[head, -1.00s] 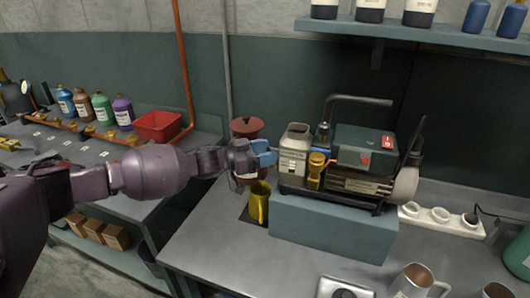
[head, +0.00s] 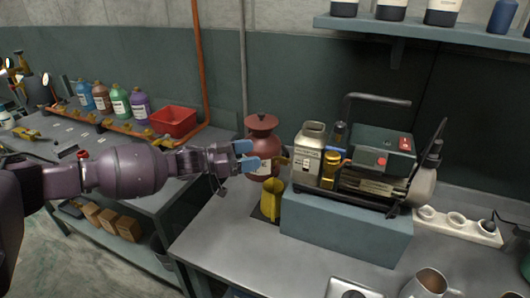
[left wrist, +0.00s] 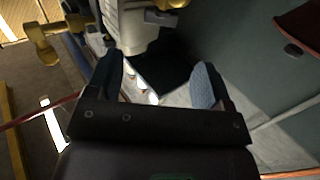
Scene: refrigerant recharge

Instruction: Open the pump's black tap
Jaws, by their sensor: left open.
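The pump (head: 375,180) stands on a blue-grey block, with a pale reservoir (head: 309,145) at its left end. I cannot clearly single out a black tap. My left gripper (head: 250,155) is open and empty, left of the reservoir and apart from it, its blue fingertips pointing right. In the left wrist view, its two fingers (left wrist: 158,82) are spread with nothing between them. A brass-coloured fitting (left wrist: 40,45) shows at upper left there. My right gripper is not in view.
A red lidded pot (head: 262,133) stands just behind my left gripper. A yellow mug (head: 271,202) stands below it, by the block (head: 345,225). A power strip (head: 457,222) lies at right. A shelf (head: 430,30) hangs above. The bench front left is clear.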

